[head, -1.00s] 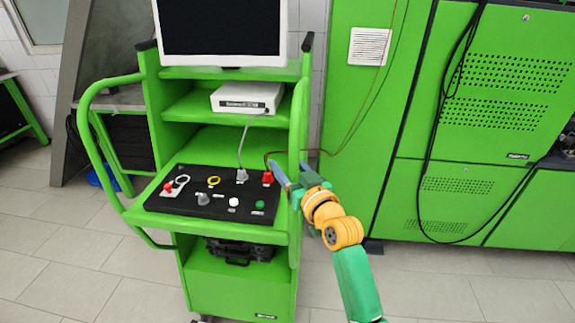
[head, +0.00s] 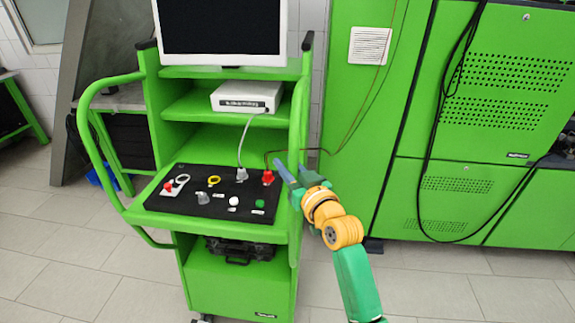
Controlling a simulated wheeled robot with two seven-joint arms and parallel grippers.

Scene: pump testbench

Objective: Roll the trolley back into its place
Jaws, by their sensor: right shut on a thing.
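The green trolley (head: 231,278) stands upright on the tiled floor, with a monitor (head: 221,30) on top and a curved green handle (head: 92,140) on its left side. Its black panel (head: 190,200) carries several plugs and knobs, including a red plug (head: 268,177). My right gripper (head: 295,173) is shut on the trolley's right-hand handle, level with the panel; one blue-grey finger shows on the inner side. The exact contact is partly hidden by the gripper. My left gripper is out of view.
A large green machine cabinet (head: 360,130) stands close on the right, with black cables (head: 430,170) hanging down its front. A thin red wire runs from the panel towards it. A grey slanted panel (head: 90,70) stands behind left. Bare floor (head: 90,270) lies at front left.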

